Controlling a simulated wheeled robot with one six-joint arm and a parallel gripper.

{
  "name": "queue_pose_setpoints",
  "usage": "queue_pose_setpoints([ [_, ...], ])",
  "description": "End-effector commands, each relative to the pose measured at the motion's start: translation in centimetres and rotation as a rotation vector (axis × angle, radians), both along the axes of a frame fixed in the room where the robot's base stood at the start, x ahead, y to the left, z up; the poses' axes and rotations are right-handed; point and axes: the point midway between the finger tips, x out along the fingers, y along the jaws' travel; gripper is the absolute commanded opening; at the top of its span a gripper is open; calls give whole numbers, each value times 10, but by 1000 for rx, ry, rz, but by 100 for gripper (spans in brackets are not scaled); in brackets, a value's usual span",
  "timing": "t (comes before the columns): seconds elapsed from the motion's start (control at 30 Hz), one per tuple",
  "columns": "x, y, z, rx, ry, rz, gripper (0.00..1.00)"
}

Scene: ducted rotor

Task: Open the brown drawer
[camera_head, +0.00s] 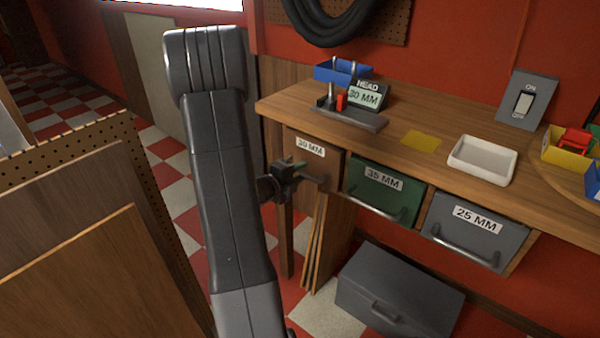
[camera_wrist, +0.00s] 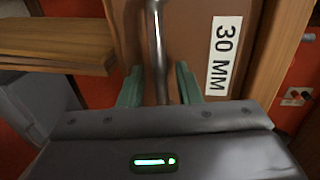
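The brown drawer (camera_head: 322,162) is at the left end of the row under the wooden counter and carries a "30 MM" label. It looks shut. Its brown front also shows in the wrist view (camera_wrist: 190,25). Its metal bar handle (camera_wrist: 157,45) runs between the two green fingers of my gripper (camera_wrist: 160,80). The fingers are open, one on each side of the bar, with small gaps visible. In the head view my gripper (camera_head: 301,172) is at the drawer's handle, and the dark wrist partly hides the handle's left end.
A green "35 MM" drawer (camera_head: 383,191) and a grey "25 MM" drawer (camera_head: 472,228) are to the right. A grey box (camera_head: 398,292) stands on the floor below. Wooden boards (camera_head: 317,240) lean under the brown drawer. The counter (camera_head: 410,122) holds a stand, a sign and a white tray.

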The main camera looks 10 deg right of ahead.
Motion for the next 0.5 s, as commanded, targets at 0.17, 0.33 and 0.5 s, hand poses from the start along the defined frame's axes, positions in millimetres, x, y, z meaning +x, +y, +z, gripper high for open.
queue_pose_setpoints([
  [0.17, 4, -6, -1, -1, -1, 0, 31],
  [0.33, 4, -6, -1, 0, 0, 0, 31],
  [0.5, 4, -6, -1, 0, 0, 0, 5],
])
